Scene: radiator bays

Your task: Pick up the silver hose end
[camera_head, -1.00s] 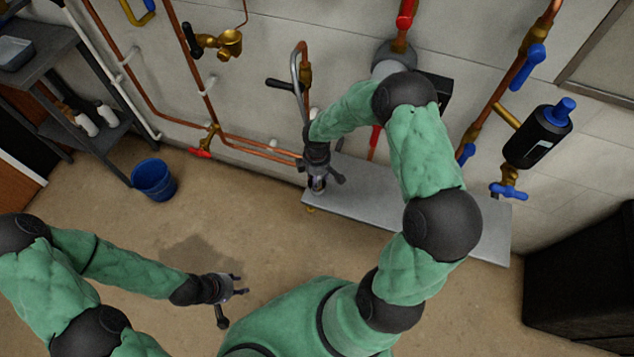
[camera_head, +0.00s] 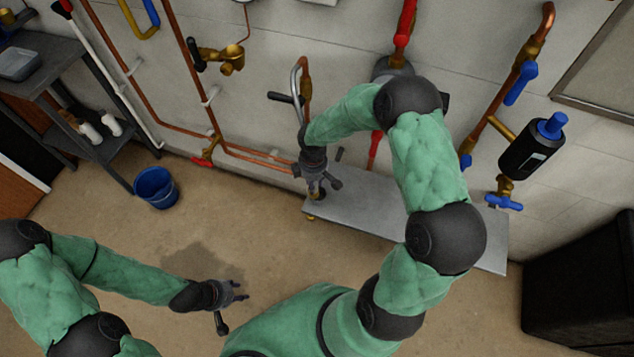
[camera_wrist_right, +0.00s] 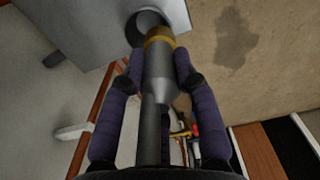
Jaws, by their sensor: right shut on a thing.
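The silver hose end (camera_wrist_right: 158,78) lies between the two fingers of my right gripper (camera_wrist_right: 158,62) in the right wrist view. It has a brass collar near its far end, and a grey hose runs back from it toward the palm. The fingers are shut on it from both sides. In the head view my right gripper (camera_head: 317,190) is over the left end of the grey shelf (camera_head: 400,212), and the silver hose (camera_head: 296,85) loops down from a brass fitting behind it. My left gripper (camera_head: 238,291) is open and empty above the floor at the lower left.
Copper pipes, brass valves and a black canister (camera_head: 530,150) with a blue cap line the wall. A blue bucket (camera_head: 156,188) stands on the floor left of the shelf. A dark rack (camera_head: 60,85) is at far left and a black box (camera_head: 580,280) at right.

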